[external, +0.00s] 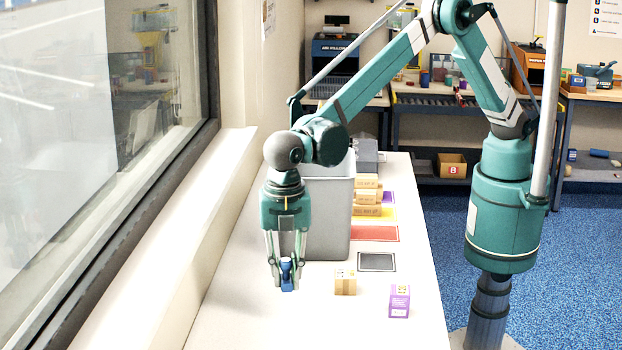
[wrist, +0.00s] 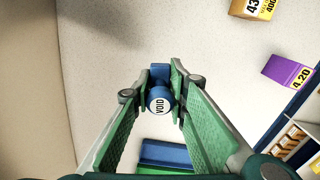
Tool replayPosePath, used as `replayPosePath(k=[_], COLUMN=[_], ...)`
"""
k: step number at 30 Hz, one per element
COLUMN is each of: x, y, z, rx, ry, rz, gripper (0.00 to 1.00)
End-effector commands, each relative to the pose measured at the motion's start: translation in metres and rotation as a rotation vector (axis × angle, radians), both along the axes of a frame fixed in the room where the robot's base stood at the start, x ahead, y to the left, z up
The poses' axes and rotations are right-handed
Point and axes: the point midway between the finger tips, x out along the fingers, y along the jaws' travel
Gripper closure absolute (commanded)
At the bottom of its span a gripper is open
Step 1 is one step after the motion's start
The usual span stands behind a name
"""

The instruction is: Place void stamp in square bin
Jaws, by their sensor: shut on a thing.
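The void stamp (external: 288,275) is a small blue stamp with a round white "VOID" label, which faces the camera in the wrist view (wrist: 159,101). My gripper (external: 286,266) points down and is shut on the stamp, with a green finger on each side of it. The frames do not clearly show whether the stamp's base touches the table. The tall grey bin (external: 327,225) stands on the table behind and to the right of my gripper in the external view. My gripper is outside it, and the bin's inside is hidden.
A cardboard box (external: 345,283) and a purple box (external: 399,301) stand to the right on the white table (external: 250,325). Coloured mats (external: 375,233) and stacked cartons (external: 367,197) lie right of the bin. A window ledge (external: 180,230) runs along the left.

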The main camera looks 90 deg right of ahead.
Motion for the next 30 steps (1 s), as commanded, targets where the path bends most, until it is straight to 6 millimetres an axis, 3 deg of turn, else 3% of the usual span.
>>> replayPosePath(k=[6,11,21,30], x=[0.0,0.0,0.0,0.0], y=[0.0,0.0,0.0,0.0], z=[0.004,0.023,0.11,0.165], rx=[0.0,0.0,0.0,0.0], ry=[0.0,0.0,0.0,0.0], rz=[0.0,0.0,0.0,0.0], gripper=[0.95,0.95,0.95,0.95])
